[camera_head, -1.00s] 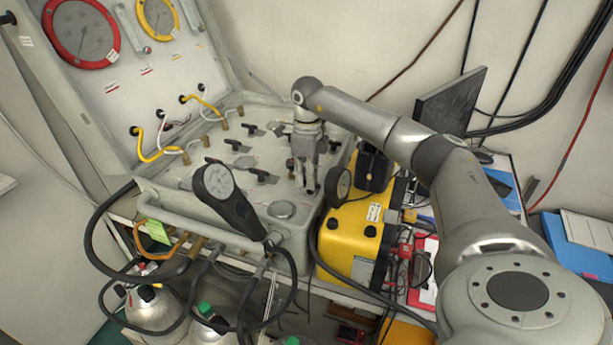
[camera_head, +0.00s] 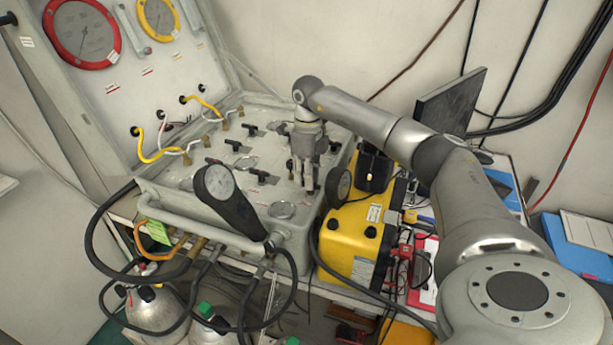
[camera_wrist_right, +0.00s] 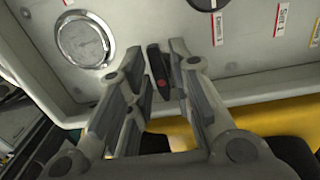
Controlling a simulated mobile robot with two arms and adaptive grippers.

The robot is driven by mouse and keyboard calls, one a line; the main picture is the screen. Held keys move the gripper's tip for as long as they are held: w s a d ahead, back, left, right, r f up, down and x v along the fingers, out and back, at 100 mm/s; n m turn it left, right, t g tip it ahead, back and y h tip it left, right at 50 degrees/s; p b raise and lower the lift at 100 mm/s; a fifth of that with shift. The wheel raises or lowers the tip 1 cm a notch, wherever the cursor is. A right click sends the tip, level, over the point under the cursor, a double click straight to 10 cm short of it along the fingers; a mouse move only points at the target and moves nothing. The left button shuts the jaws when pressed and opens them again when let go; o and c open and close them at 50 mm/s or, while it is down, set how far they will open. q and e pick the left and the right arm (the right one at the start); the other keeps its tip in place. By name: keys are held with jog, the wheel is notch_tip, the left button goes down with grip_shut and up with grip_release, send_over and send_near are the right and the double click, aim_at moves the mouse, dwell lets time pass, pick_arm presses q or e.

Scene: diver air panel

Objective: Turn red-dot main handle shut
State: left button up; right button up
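The red-dot main handle (camera_wrist_right: 158,68) is a dark, narrow lever with a red dot, on the grey panel face close to its edge. In the right wrist view it stands between the two fingers of my right gripper (camera_wrist_right: 157,52), nearer the right-hand finger. A gap shows on its left side; whether the right-hand finger touches it I cannot tell. The fingers are open. In the head view my right gripper (camera_head: 309,186) points down at the right part of the panel (camera_head: 228,181), and hides the handle there. My left gripper is not in view.
A round gauge (camera_head: 283,210) is set in the panel; several black valve handles lie behind it. A hand-held gauge (camera_head: 222,188) stands at the panel's front edge. A yellow case (camera_head: 345,246) stands close on the right. The raised lid (camera_head: 100,105) is at the left.

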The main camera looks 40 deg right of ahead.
notch_tip(320, 180, up, 12)
jog(key=shift+d, duration=0.25)
dwell(0.3)
dwell(0.5)
